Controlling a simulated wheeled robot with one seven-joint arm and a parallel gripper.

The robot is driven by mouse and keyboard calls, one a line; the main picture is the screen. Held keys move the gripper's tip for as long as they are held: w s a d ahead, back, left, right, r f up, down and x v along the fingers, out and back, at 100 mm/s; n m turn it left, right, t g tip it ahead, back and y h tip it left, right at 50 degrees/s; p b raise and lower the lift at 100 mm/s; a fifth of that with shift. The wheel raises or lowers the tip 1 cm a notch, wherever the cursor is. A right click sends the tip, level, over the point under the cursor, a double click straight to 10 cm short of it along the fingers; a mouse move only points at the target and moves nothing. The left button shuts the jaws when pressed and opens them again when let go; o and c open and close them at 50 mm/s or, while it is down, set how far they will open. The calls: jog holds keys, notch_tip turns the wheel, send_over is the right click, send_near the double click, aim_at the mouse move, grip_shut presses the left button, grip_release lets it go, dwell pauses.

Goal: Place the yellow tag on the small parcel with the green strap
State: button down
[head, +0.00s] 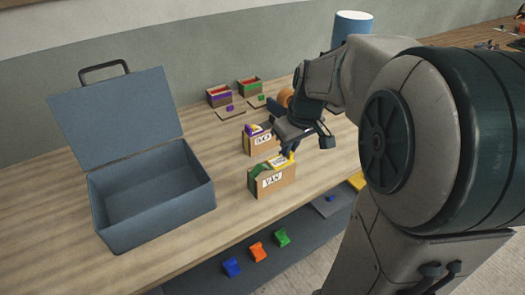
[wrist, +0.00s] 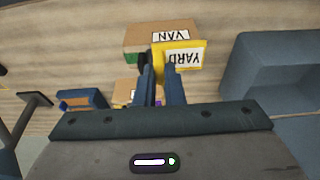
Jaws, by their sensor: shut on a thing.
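My gripper (head: 288,154) is shut on the yellow tag (head: 281,161). The tag's white label reads YARD in the wrist view (wrist: 184,57), where the gripper's fingers (wrist: 160,72) pinch its lower left part. The small parcel with the green strap (head: 274,183) stands on the bench below, with a VAN label on its front. It shows in the wrist view (wrist: 143,36) partly behind the tag. The tag appears at the parcel's top right; I cannot tell whether they touch. The green strap (head: 254,178) is at the parcel's left end.
A parcel with a purple strap (head: 250,143) stands just behind. An open blue-grey case (head: 155,213) is at left. Two small bins, one purple-trimmed (head: 219,97) and one green-trimmed (head: 249,87), stand at the back. Blue, orange and green pieces (head: 258,252) lie on the lower shelf.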

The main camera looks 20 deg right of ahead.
jog(key=w+a+f, duration=0.1)
jog(key=w, duration=0.1)
jog(key=w+a+f, duration=0.1)
jog(key=w+a+f+p, duration=0.1)
jog(key=w+f, duration=0.1)
jog(key=shift+w+a, duration=0.3)
jog(key=shift+a, duration=0.05)
jog(key=shift+f, duration=2.05)
jog(key=shift+f, duration=0.2)
jog(key=c, duration=1.5)
grip_release()
jog(key=shift+r, duration=0.1)
